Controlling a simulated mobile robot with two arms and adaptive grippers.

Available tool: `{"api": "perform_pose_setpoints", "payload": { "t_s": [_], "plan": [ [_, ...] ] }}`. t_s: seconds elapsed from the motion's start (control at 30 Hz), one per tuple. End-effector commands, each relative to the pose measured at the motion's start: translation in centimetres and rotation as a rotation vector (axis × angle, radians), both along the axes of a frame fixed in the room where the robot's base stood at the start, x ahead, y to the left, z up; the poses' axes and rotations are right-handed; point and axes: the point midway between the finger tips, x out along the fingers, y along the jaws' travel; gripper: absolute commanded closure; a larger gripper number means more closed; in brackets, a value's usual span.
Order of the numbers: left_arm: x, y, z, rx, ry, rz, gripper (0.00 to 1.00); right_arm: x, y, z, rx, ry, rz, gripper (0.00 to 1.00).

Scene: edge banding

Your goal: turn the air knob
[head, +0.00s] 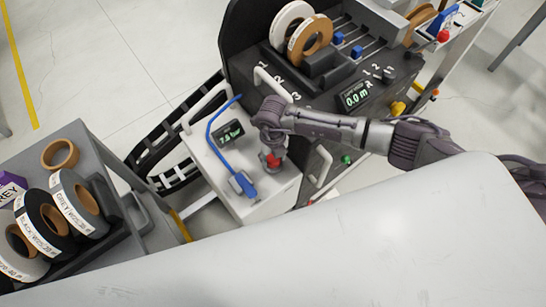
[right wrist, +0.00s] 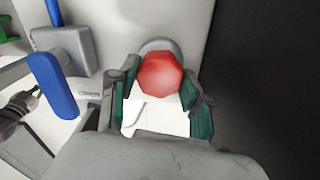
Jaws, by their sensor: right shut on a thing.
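The air knob (right wrist: 161,74) is red and faceted and sits on a round grey base on a white surface in the right wrist view. In the head view the red knob (head: 271,161) shows partly, on the white cabinet (head: 222,190), with my gripper covering much of it. My right gripper (head: 273,158) reaches down over it from the right. In the right wrist view its green-padded fingers (right wrist: 158,98) stand on both sides of the knob and are shut on it. My left gripper is not in view.
A blue-handled valve (right wrist: 52,85) with a blue hose (head: 210,128) stands left of the knob. A small display (head: 228,134) is behind it. A dark machine with tape rolls (head: 309,36) stands behind. A cart with rolls (head: 72,205) is at left. A pale panel fills the front.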

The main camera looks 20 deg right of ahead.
Motion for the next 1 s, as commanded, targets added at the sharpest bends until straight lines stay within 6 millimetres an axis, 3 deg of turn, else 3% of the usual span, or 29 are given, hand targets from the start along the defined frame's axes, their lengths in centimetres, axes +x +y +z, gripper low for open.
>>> {"api": "perform_pose_setpoints", "payload": {
  "t_s": [0.5,1.0],
  "plan": [
    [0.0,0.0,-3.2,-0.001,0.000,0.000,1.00,0.1,0.0,-0.3,-0.002,-0.002,0.459,0.86],
    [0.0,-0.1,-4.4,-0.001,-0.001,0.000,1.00,0.0,0.0,0.0,-0.001,-0.001,0.666,0.86]
  ]
}}
